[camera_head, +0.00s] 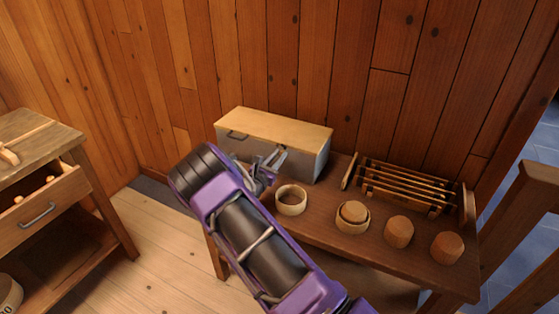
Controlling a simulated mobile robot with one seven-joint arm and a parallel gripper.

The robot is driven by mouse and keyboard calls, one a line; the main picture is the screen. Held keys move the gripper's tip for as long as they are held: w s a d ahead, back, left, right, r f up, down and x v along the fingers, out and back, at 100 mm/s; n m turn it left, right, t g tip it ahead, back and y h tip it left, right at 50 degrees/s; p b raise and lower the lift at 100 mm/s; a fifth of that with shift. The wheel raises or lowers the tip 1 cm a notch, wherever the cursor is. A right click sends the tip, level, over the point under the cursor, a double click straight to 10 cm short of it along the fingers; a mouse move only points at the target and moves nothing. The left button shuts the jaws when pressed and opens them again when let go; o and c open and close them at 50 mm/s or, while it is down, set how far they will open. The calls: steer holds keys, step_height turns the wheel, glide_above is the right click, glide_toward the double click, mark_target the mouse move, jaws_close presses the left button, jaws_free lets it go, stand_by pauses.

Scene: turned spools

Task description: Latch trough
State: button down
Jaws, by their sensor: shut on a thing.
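The trough (310,163) is a grey box with a light wooden lid (275,128), standing at the back left of the brown table. Its lid lies down flat on the box. A dark handle (237,135) shows near the left end. My gripper (277,157) is at the middle of the trough's front face, shut on a small grey part there that looks like the latch. My purple arm and the fingers hide most of that part and the front's lower left, so its exact position cannot be told.
On the table (330,234), an open round wooden container (291,199) stands just right of my gripper. Farther right are a container with a spool piece (353,214), two wooden cylinders (398,231) and a slatted rack (405,185). A workbench with an open drawer (42,207) stands left.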

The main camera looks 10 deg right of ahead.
steer(key=shift+w+a+r+n, duration=0.1)
steer(key=shift+a+n, duration=0.1)
steer(key=shift+n, duration=0.65)
steer(key=shift+w+a+r+n, duration=0.15)
steer(key=shift+n, duration=0.75)
steer(key=shift+w+a+r+n, duration=0.1)
steer(key=shift+a+n, duration=0.1)
steer(key=shift+n, duration=0.65)
steer(key=c, duration=0.8)
jaws_free()
steer(key=v, duration=1.7)
steer(key=shift+s+a+r+p, duration=0.1)
steer(key=shift+a+p, duration=0.05)
steer(key=shift+p, duration=0.25)
